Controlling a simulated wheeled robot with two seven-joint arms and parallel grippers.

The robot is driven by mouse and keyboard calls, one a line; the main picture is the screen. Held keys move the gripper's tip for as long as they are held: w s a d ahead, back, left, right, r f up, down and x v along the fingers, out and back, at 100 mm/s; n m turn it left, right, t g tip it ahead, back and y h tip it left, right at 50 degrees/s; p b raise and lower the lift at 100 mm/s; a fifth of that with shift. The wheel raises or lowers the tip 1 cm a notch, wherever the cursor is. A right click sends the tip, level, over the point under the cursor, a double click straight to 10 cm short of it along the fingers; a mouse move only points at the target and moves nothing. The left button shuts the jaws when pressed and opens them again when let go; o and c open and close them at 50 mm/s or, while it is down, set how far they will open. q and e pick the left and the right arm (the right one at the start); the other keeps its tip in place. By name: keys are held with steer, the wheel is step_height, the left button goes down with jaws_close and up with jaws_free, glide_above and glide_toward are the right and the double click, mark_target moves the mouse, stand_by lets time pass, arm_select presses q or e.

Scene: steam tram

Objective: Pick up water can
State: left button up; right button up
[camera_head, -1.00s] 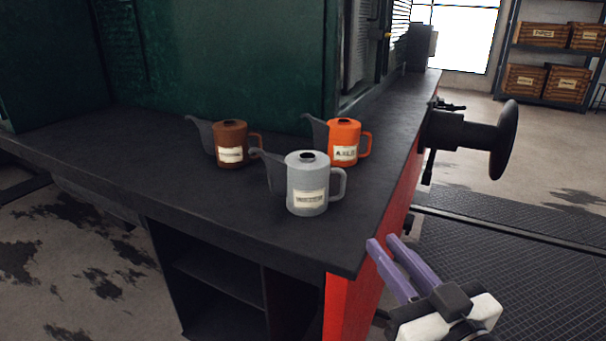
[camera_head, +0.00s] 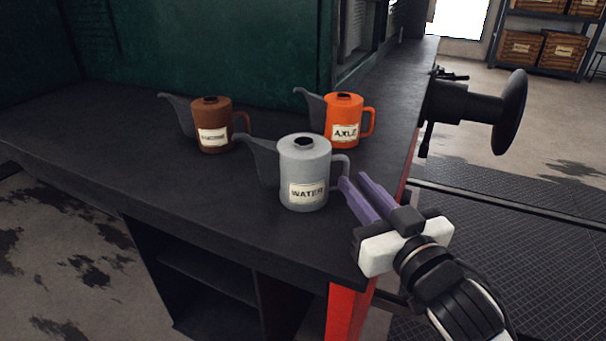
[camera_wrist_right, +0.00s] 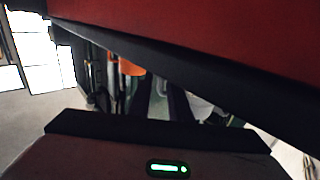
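The grey water can (camera_head: 303,165), labelled WATER, stands upright on the dark bench (camera_head: 110,170), its spout to the left and its handle to the right. My right gripper (camera_head: 353,179) has two purple fingers with a narrow gap between them. Their tips are at the can's handle, overlapping its lower part in the head view. I cannot tell whether they touch it. The can stands unlifted. In the right wrist view, a pale shape (camera_wrist_right: 200,106), probably the can, shows only in part past dark nearby parts. My left gripper is not in view.
A brown can (camera_head: 213,128) stands behind left of the water can, and an orange AXLE can (camera_head: 343,122) behind right. A green wall (camera_head: 200,50) rises behind. A black round-ended buffer (camera_head: 470,108) juts out at the right. The bench is clear at front left.

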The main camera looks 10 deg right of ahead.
mark_target(347, 174)
steer(key=w, duration=0.2)
steer(key=w+a, duration=0.1)
steer(key=w, duration=0.1)
steer(key=shift+w, duration=0.25)
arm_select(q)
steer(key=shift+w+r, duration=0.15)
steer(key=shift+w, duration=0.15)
arm_select(e)
steer(key=shift+c, duration=0.3)
jaws_close()
steer(key=shift+r, duration=0.2)
